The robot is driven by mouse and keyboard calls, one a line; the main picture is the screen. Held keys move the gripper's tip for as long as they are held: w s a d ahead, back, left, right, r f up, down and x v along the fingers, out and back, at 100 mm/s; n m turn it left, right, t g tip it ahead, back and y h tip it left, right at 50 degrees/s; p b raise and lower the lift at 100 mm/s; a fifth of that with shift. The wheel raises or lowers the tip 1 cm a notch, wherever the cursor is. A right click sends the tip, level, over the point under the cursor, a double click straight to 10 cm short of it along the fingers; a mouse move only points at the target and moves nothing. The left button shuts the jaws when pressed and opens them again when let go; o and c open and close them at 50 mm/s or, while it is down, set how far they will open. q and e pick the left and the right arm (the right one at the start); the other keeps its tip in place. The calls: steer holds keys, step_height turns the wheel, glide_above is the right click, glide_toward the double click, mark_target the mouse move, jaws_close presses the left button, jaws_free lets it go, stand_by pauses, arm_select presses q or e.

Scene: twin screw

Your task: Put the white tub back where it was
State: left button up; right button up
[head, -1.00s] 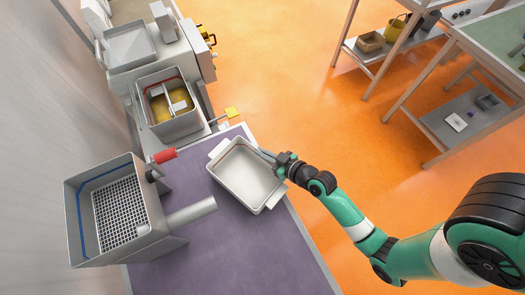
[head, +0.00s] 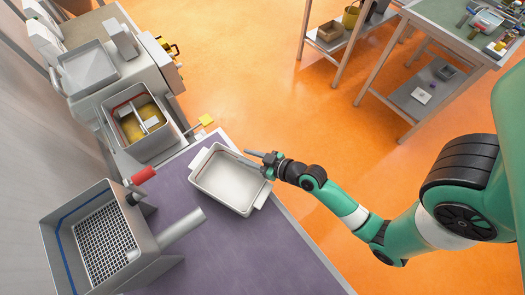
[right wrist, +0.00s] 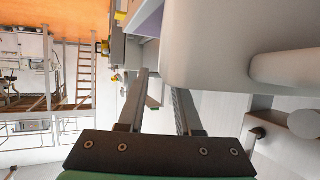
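The white tub (head: 226,184) is a shallow rectangular tray with flange handles. It rests on the purple counter top (head: 205,245), near the counter's right edge, and looks empty. My right gripper (head: 254,158) is at the tub's upper right side, close to the rim. In the right wrist view its two fingers (right wrist: 158,95) stand apart with nothing visible between them. The pale tub wall and a handle (right wrist: 285,68) fill the upper right of that view, beside the fingers. Whether a finger touches the rim is unclear. My left gripper is out of view.
A grey bin with a mesh floor (head: 105,235) and a projecting tube (head: 182,228) is at the left. Shelved tables (head: 415,100) stand across the open orange floor (head: 270,80).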

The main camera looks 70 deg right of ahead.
steer(key=v, duration=0.9)
steer(key=shift+f, duration=0.1)
steer(key=shift+s+a, duration=0.1)
steer(key=shift+s, duration=0.15)
steer(key=shift+w+r, duration=0.1)
steer(key=shift+r, duration=0.2)
